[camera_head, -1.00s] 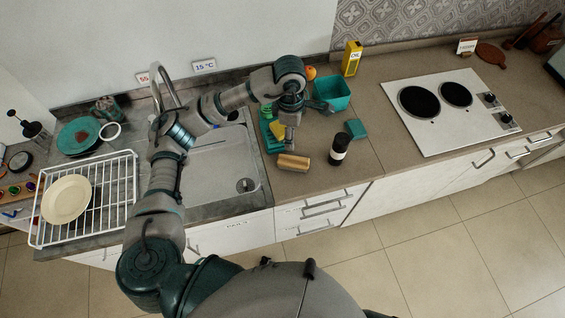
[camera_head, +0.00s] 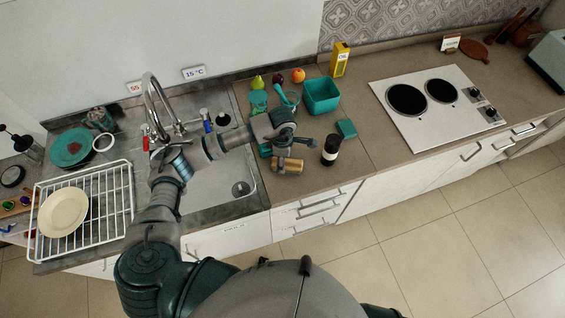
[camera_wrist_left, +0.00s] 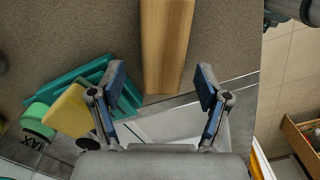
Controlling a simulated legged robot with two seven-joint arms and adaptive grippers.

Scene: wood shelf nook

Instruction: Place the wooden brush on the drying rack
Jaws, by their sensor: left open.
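The wooden brush (camera_head: 288,165) lies on the brown counter right of the sink, near the front edge. In the left wrist view the brush's pale wooden body (camera_wrist_left: 166,45) extends up from between the fingertips. My left gripper (camera_wrist_left: 160,88) is open, its two blue-padded fingers spread either side of the brush's near end, not closed on it. In the head view my left gripper (camera_head: 283,158) is over the brush and partly covers it. The white wire drying rack (camera_head: 112,195) stands left of the sink and holds a cream plate (camera_head: 63,212). My right gripper is out of view.
A dark bottle (camera_head: 330,150) stands right of the brush, with a teal block (camera_head: 346,129) beyond it. A teal bin (camera_head: 321,95) is behind. A yellow sponge (camera_wrist_left: 70,110) lies close to the gripper's left finger. The sink (camera_head: 215,180) and tall faucet (camera_head: 153,100) separate brush and rack.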

